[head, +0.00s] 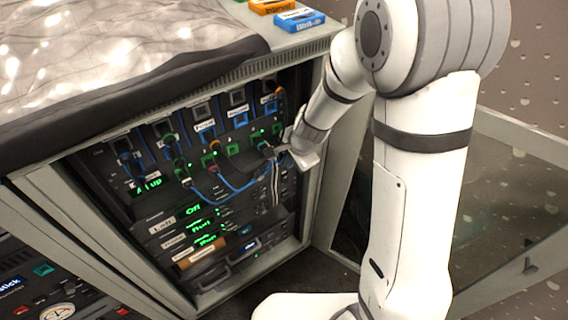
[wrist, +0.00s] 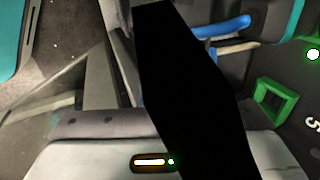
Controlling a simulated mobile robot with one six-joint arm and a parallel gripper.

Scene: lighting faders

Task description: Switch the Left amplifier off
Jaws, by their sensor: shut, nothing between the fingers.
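The Left amplifier is a dark unit in the rack, with a white label (head: 162,228) that looks to read Left. The green display on its row (head: 193,209) reads Off in the head view. My gripper (head: 275,151) is shut and empty at the right side of the rack front, above and right of the amplifier rows. It is near the blue cables and the lower ends of the fader strips; I cannot tell whether it touches them. In the wrist view a large black shape hides most of the middle, and the amplifier cannot be made out.
Two rows below show green Run displays (head: 200,227). Blue and red patch cables (head: 215,195) hang before the rack. Faders with labels (head: 205,126) line the upper part. A green-framed part (wrist: 275,101) is at right in the wrist view. Small coloured boxes (head: 299,19) sit on top.

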